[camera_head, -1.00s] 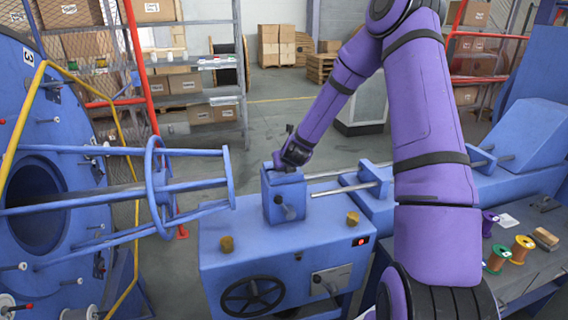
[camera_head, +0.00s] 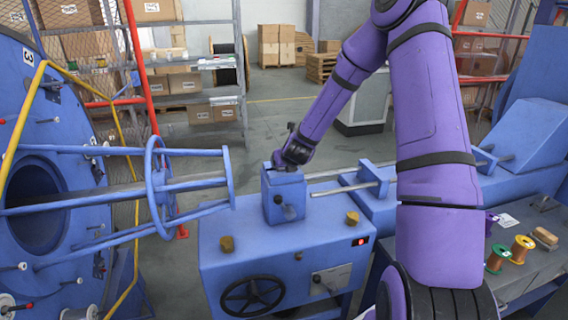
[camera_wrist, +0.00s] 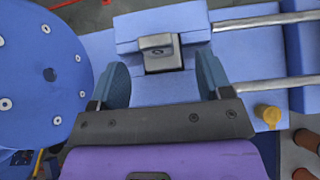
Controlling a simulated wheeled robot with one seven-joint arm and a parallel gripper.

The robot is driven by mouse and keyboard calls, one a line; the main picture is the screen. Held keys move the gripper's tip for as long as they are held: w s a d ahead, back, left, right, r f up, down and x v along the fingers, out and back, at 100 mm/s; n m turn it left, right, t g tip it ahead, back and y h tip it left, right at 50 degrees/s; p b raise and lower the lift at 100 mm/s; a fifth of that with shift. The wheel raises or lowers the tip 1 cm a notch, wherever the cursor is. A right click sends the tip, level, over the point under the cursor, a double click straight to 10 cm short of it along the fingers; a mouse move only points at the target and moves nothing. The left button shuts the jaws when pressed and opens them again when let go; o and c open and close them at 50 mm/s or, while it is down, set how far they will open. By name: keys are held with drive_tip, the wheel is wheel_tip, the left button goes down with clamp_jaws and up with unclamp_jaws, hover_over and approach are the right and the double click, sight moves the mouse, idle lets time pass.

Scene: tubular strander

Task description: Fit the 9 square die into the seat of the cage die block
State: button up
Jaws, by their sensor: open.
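The cage die block (camera_head: 284,196) is a blue block on top of the blue machine bed, with a small dark knob on its front. In the wrist view the block (camera_wrist: 128,38) has a notch in its middle. A dark grey squarish piece, seemingly the die (camera_wrist: 157,43), sits in that notch; how deep it sits I cannot tell. My gripper (camera_wrist: 162,62) is open, its two fingers spread on either side of the notch's line and apart from the grey piece. In the head view my gripper (camera_head: 290,162) is at the top of the block, largely hidden by my wrist.
The blue cage of rods and rings (camera_head: 190,185) stands left of the block. Two steel rods (camera_wrist: 265,84) run to the right of it. Brass knobs (camera_head: 227,244) stand on the bed. A grey bench with spools (camera_head: 523,249) is at right.

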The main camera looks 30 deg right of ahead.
drive_tip(key=s+a+r+n+g+y, duration=0.1)
drive_tip(key=s+a+r+n, duration=0.6)
drive_tip(key=s+r+n, duration=0.35)
drive_tip(key=s+a+r+n+g+y, duration=0.1)
drive_tip(key=s+a+r+n, duration=0.5)
drive_tip(key=s+r+n, duration=0.4)
drive_tip(key=s+a+r+n+g, duration=0.1)
drive_tip(key=s+r+n, duration=0.2)
drive_tip(key=s+n, duration=0.6)
drive_tip(key=s+r+n+g, duration=0.1)
drive_tip(key=s+r+n, duration=0.2)
drive_tip(key=s+n, duration=0.6)
drive_tip(key=shift+s+a+r+n+g+y, duration=0.3)
drive_tip(key=shift+s+a+n, duration=0.05)
drive_tip(key=shift+s, duration=0.6)
